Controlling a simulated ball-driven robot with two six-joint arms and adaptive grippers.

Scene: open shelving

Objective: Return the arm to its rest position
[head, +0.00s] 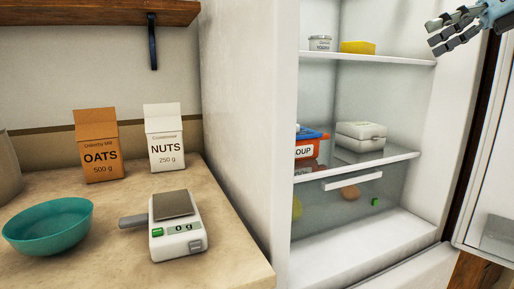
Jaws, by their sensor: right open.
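My right gripper (452,33) is at the upper right, in front of the open fridge's right side. Its dark jointed fingers point left and are open, with nothing between them. My left gripper is not in view. The task names no other object.
The fridge (370,72) stands open, its door (492,150) at the right edge. Its shelves hold tubs, a yellow block and a white box (361,136). On the counter (110,228) are a teal bowl (48,225), a scale (176,228) reading 0 g, oats (99,147) and nuts (165,138).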

